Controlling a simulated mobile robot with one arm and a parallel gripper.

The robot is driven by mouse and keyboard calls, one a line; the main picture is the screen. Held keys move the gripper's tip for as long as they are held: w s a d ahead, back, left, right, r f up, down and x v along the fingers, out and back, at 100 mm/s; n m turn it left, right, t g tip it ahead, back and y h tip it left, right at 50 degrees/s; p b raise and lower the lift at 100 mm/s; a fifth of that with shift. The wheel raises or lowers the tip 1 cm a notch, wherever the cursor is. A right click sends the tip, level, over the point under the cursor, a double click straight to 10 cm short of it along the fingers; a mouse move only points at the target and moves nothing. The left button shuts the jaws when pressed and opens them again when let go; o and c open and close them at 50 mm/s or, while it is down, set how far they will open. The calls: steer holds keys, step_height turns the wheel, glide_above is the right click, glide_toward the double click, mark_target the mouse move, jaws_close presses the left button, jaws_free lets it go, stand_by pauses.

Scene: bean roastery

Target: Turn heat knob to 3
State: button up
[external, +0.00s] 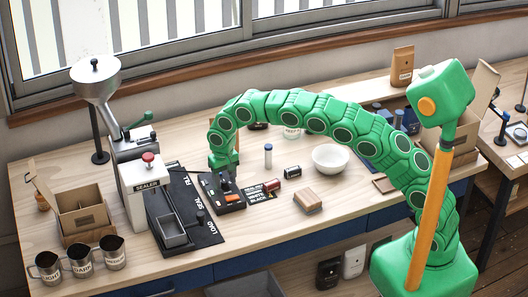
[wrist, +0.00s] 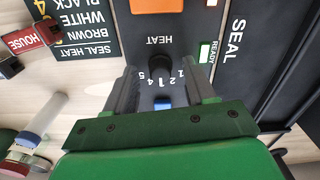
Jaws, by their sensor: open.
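The black heat knob (wrist: 158,64) is on the dark control panel (external: 232,207), by the word HEAT. White dial numbers curve around its near side, with 5 and 4 on the left and 2 and 1 on the right in the wrist view. I cannot tell its exact setting. My gripper (wrist: 161,80) is open, with one finger on each side of the knob. I cannot tell whether either finger touches it. In the external view my gripper (external: 225,183) is low over the panel and hides the knob.
A SEAL HEAT sign (wrist: 75,25) is beside the panel, with a red HOUSE item (wrist: 25,40) near it. The sealer (external: 145,185) and black mat (external: 188,215) are on the left. A wooden block (external: 308,201) and white bowl (external: 330,158) are on the right.

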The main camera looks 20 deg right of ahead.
mark_target(224, 181)
step_height(224, 181, up, 7)
steer(key=shift+f, duration=0.1)
steer(key=shift+r, duration=0.5)
steer(key=shift+d, duration=0.1)
stand_by(0.4)
steer(key=d+r, duration=0.4)
steer(key=d, duration=0.4)
steer(key=d+r, duration=0.4)
steer(key=d, duration=0.5)
steer(key=s+d+r+m, duration=0.1)
steer(key=s+d+r, duration=0.15)
steer(key=d, duration=0.55)
steer(key=s+d+r+m, duration=0.15)
steer(key=s+d, duration=0.25)
steer(key=d, duration=0.5)
steer(key=s+d+r, duration=0.2)
steer(key=s+d, duration=1)
steer(key=s, duration=0.3)
steer(key=s+d+f+g, duration=0.1)
steer(key=s+d+f, duration=0.1)
steer(key=s, duration=0.6)
steer(key=s+d+f+n, duration=0.1)
steer(key=s+d+f, duration=0.2)
steer(key=s, duration=0.5)
steer(key=shift+s+d+f+g, duration=0.3)
steer(key=shift+s+g, duration=0.05)
steer(key=shift+g, duration=0.05)
